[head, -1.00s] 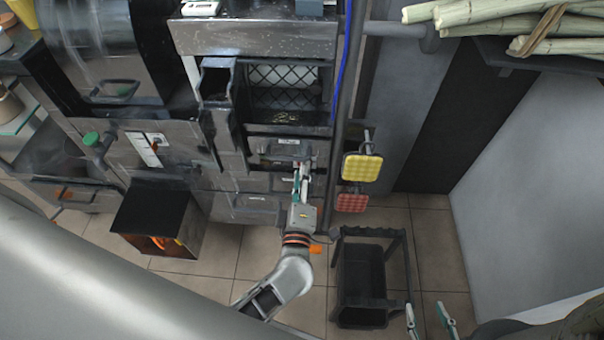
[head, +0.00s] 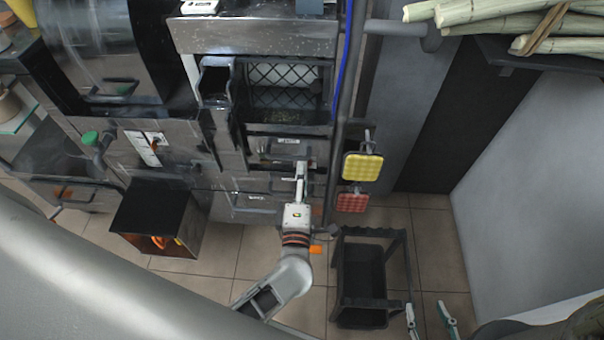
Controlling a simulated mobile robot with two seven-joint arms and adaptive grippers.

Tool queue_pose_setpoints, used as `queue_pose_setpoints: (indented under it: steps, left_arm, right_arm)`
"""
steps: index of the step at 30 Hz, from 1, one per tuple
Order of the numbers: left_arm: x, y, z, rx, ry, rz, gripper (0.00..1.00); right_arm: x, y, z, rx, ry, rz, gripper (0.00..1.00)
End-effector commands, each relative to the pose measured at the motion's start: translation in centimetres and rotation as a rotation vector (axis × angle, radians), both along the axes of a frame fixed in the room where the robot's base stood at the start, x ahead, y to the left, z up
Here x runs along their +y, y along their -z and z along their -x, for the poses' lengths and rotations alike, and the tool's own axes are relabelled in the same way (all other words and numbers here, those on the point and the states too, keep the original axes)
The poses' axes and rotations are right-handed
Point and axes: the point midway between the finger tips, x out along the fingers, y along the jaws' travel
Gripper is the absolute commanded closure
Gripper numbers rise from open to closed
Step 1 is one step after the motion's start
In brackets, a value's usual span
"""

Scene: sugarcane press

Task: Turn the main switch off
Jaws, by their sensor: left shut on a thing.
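My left gripper (head: 301,168) is at the dark metal front of the press (head: 245,180), just below the upper handled panel (head: 283,147). Its fingers are close together and shut on a small part there, which I take to be the main switch. The fingers hide that part, so its position cannot be read. My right gripper (head: 430,318) is low at the right, open and empty, far from the press.
A yellow pad (head: 362,167) and a red pad (head: 352,202) hang right of the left gripper. A black crate (head: 363,285) stands on the tiles. A white switch plate (head: 144,148) is at left. Cane stalks (head: 480,12) lie at upper right.

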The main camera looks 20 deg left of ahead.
Motion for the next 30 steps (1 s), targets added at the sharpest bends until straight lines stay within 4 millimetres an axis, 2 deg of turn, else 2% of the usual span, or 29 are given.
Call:
queue_pose_setpoints:
  steps: [2, 3, 5, 17, 20, 30]
  left_arm:
    - [0.0, -0.1, -0.1, -0.002, 0.0, 0.003, 0.93]
    - [0.0, -0.1, -0.1, -0.002, 0.0, 0.003, 0.66]
    - [0.0, -0.1, -0.1, -0.002, 0.0, 0.003, 0.54]
    - [-0.1, 0.0, 0.3, 0.0, 0.0, 0.0, 0.54]
    - [-0.4, 0.0, 1.2, 0.001, 0.001, 0.0, 0.54]
    - [-1.7, 0.0, 5.9, 0.001, 0.0, 0.001, 0.54]
  right_arm:
    - [0.0, 0.0, 0.0, 0.0, 0.001, 0.0, 0.6]
    - [0.0, 0.0, 0.0, 0.001, 0.002, -0.001, 0.6]
    - [0.0, 0.0, 0.0, 0.001, 0.003, -0.001, 0.6]
    - [0.0, 0.1, -0.1, 0.001, 0.007, -0.003, 0.6]
    - [0.0, 0.1, -0.1, 0.001, 0.006, -0.003, 0.6]
    - [0.0, 0.0, 0.0, 0.0, 0.005, -0.002, 0.6]
